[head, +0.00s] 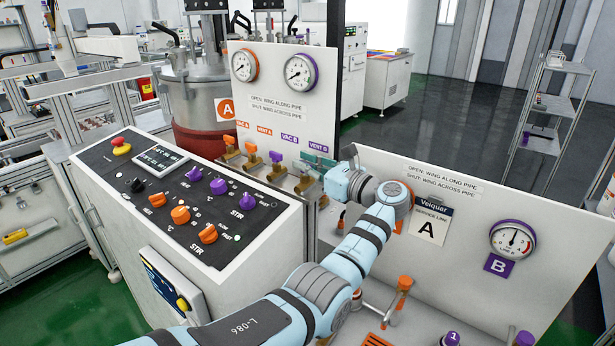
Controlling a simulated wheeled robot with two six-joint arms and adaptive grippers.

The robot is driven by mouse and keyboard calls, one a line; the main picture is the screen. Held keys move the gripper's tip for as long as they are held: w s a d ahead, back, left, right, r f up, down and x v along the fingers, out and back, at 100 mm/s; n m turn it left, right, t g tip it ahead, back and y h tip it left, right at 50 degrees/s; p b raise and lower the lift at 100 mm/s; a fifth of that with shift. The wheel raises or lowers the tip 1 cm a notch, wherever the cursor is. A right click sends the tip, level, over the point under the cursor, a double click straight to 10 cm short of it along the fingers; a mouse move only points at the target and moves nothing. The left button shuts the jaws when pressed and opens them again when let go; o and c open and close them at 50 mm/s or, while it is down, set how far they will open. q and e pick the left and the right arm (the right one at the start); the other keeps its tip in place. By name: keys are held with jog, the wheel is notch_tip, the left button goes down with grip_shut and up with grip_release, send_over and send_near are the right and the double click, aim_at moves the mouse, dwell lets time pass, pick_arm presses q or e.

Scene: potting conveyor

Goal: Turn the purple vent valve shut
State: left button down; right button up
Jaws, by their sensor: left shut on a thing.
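The purple vent valve (304,155) is the rightmost of the row on the white panel, under the label VENT B (318,148). Only a little purple shows, since my gripper covers most of it; I cannot tell whether its wing lies along or across its pipe. My left gripper (306,168) is shut on this valve, with its teal fingers around it and my arm reaching up from the lower middle. The purple VAC B valve (276,157) stands just left of it. My right gripper is not in view.
Two orange valves, VAC A (229,142) and VENT A (250,146), stand farther left in the row. Two gauges (300,71) sit above. A control console (180,200) with knobs fills the left front. A lower panel (465,215) with a purple-rimmed gauge (513,240) stands right.

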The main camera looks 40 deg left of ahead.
pick_arm(q)
jog(key=shift+f+n+g+b, duration=0.25)
jog(key=shift+n+g+b, duration=0.25)
jog(key=shift+g+b, duration=0.3)
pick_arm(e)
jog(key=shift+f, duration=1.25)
pick_arm(q)
jog(key=c, duration=1.7)
grip_release()
jog(key=shift+s, duration=0.1)
jog(key=shift+s+a+r, duration=0.1)
jog(key=shift+s+a, duration=0.05)
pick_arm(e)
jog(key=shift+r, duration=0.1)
pick_arm(q)
jog(key=d, duration=0.7)
jog(key=shift+d, duration=0.25)
